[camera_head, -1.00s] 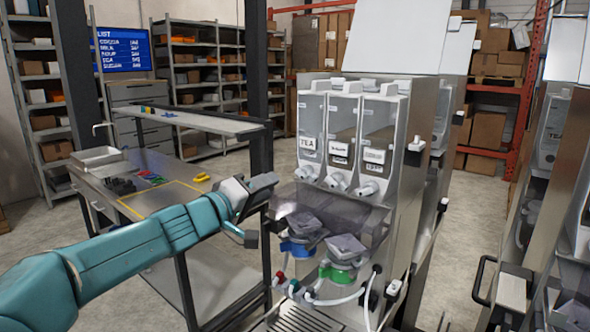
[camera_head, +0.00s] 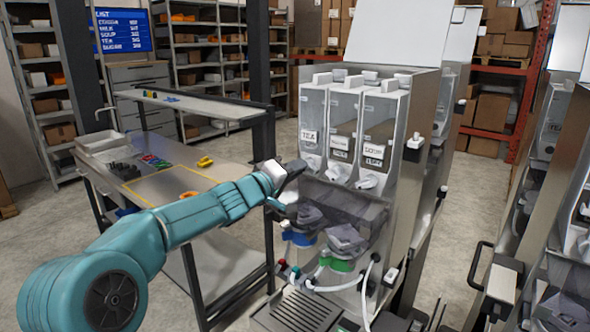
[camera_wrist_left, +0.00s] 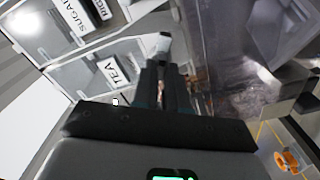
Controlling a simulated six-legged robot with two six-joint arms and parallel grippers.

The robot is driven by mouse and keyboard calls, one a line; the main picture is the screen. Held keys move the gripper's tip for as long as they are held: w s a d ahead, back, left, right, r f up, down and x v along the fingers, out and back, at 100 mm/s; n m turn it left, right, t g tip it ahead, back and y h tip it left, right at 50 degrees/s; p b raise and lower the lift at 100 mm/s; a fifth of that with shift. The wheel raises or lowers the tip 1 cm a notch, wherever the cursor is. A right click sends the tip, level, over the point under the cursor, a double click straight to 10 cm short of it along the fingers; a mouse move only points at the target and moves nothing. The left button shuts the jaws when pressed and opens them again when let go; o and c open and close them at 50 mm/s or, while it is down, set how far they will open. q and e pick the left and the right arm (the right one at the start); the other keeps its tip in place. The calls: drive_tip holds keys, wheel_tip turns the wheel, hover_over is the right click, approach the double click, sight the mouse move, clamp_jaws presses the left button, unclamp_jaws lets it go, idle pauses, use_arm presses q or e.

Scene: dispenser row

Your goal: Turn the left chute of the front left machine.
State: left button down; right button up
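The front left machine (camera_head: 405,170) has three clear canisters side by side, each with a white chute at its base. The left chute (camera_head: 311,162) is under the canister labelled TEA (camera_head: 310,135). My left gripper (camera_head: 294,170) reaches in from the left, its tip right beside that chute. In the left wrist view, the two dark fingers (camera_wrist_left: 165,80) are close together with a narrow gap. A white chute part (camera_wrist_left: 161,45) shows just past their tips; I cannot tell whether they touch it. My right gripper is not in view.
Below the chutes are a smoky clear guard (camera_head: 345,205), blue and green fittings (camera_head: 340,265), hoses and a drip grate (camera_head: 300,308). Another machine (camera_head: 560,200) is at right.

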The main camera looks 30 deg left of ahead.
use_arm(q)
drive_tip(key=shift+d, duration=0.1)
drive_tip(key=n+b, duration=0.2)
drive_tip(key=n, duration=2.1)
drive_tip(key=shift+r+n+b, duration=0.15)
drive_tip(key=shift+n+b, duration=0.15)
drive_tip(key=shift+b, duration=0.05)
idle(0.4)
